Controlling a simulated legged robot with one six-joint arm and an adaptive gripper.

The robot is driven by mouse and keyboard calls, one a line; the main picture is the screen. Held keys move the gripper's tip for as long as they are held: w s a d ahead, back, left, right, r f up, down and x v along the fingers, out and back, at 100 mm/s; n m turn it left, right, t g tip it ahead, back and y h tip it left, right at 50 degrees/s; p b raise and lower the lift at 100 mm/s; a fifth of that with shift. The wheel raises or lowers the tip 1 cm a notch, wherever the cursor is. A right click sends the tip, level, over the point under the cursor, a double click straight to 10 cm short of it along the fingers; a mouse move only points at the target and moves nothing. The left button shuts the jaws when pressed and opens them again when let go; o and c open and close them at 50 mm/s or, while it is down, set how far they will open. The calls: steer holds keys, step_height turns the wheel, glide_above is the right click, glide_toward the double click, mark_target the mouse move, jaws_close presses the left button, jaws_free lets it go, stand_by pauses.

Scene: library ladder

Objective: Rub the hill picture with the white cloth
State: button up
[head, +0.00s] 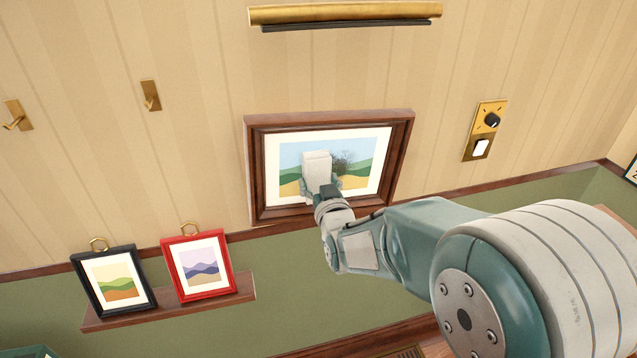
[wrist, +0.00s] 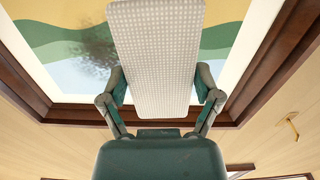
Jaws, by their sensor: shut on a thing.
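The large brown-framed picture (head: 405,130) hangs on the wall and shows green and yellow hills under a blue sky. A dark scribbly smudge (head: 346,163) lies on it, just right of the cloth in the head view; in the wrist view the smudge (wrist: 95,52) is left of the cloth. My gripper (head: 320,188) is shut on the white cloth (head: 316,165), a pale, flat, dotted pad in the wrist view (wrist: 155,55). The cloth is in front of the picture's lower left-middle part. I cannot tell whether it touches the surface.
A brass picture light (head: 345,14) sits above the frame. A brass switch plate (head: 486,130) is to the right. Two brass hooks (head: 150,96) are to the left. A small ledge (head: 170,308) below holds a black-framed (head: 115,284) and a red-framed picture (head: 200,267).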

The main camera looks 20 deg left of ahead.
mark_target(358, 165)
steer(key=shift+w+a, duration=0.35)
steer(key=shift+w, duration=0.2)
steer(key=shift+w+d+f, duration=0.15)
steer(key=shift+w+d, duration=0.8)
steer(key=shift+d, duration=0.55)
steer(key=shift+w+d+f, duration=0.1)
steer(key=shift+w+d, duration=0.8)
steer(key=shift+d, duration=0.65)
steer(key=shift+w+d+f, duration=0.15)
steer(key=shift+w+d, duration=0.8)
steer(key=shift+d, duration=0.55)
steer(key=shift+s+a+r, duration=0.15)
steer(key=shift+s+a, duration=0.75)
steer(key=shift+a, duration=0.6)
steer(key=shift+s+a+r, duration=0.1)
steer(key=shift+s+a, duration=0.85)
steer(key=shift+a, duration=0.6)
steer(key=shift+s+a+r, duration=0.15)
steer(key=shift+s+a, duration=0.75)
steer(key=shift+a, duration=0.6)
steer(key=shift+s+r, duration=0.1)
steer(key=shift+r, duration=0.05)
